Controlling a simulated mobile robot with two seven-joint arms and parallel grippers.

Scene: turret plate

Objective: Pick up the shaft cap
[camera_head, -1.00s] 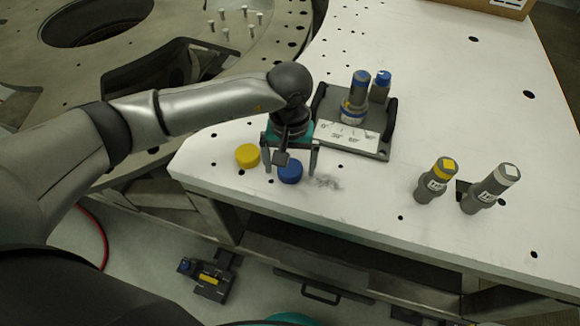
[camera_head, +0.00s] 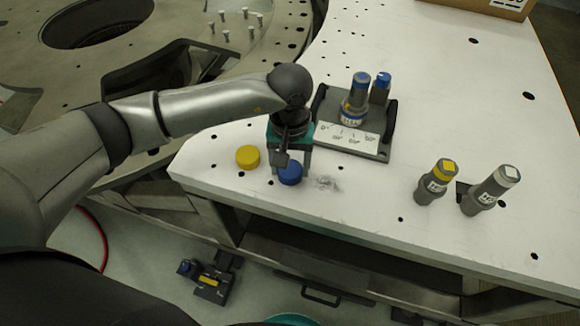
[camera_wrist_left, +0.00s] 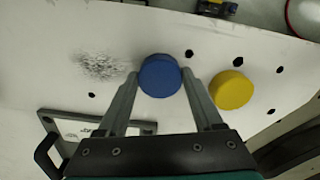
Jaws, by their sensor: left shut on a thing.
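The blue shaft cap (camera_head: 290,174) is a short round disc on the white table near its front left edge. In the left wrist view the blue cap (camera_wrist_left: 160,76) sits between the two fingertips. My left gripper (camera_head: 290,172) points down at the cap and is shut on it, one finger on each side; the wrist view shows the gripper (camera_wrist_left: 159,80) too. The cap appears to be at table height. A yellow cap (camera_head: 248,156) lies just to the left, apart from the gripper; it also shows in the wrist view (camera_wrist_left: 231,90). My right gripper is not in view.
A grey fixture plate (camera_head: 384,152) with handles, an angle label and two blue-topped cylinders stands behind the gripper. Yellow-topped (camera_head: 437,180) and white-topped (camera_head: 491,190) cylinders stand at the right. The white table (camera_head: 450,110) is otherwise mostly clear.

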